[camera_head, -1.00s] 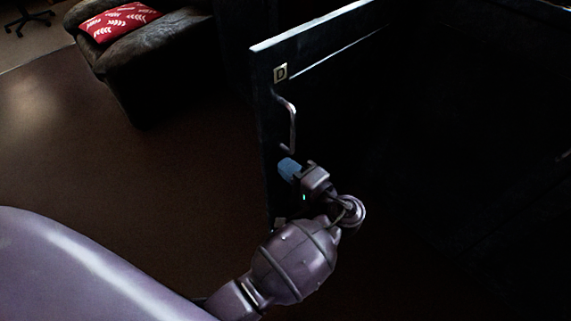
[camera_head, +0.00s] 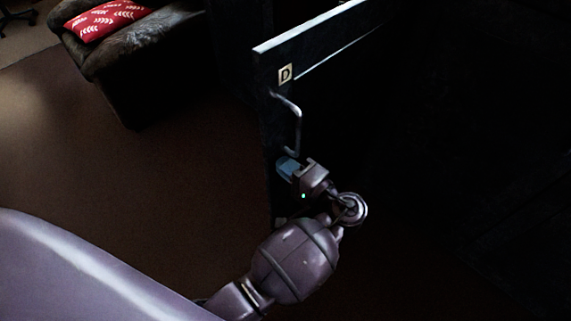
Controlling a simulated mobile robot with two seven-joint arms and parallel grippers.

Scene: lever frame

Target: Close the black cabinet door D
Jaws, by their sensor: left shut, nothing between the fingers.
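The black cabinet door D (camera_head: 279,110) stands open, its free edge toward me, with a tan "D" label (camera_head: 285,74) near the top. A metal bar handle (camera_head: 298,125) is fixed below the label. My left gripper (camera_head: 288,168) is shut and empty, just below the handle, close to the door's face. I cannot tell whether its blue fingertips touch the door. The cabinet interior (camera_head: 450,120) to the right is very dark. My right gripper is not in view.
A dark sofa (camera_head: 150,60) with a red and white cushion (camera_head: 105,18) stands at the upper left. The brown floor (camera_head: 120,170) between the sofa and my left arm is clear. The right side is too dark to make out.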

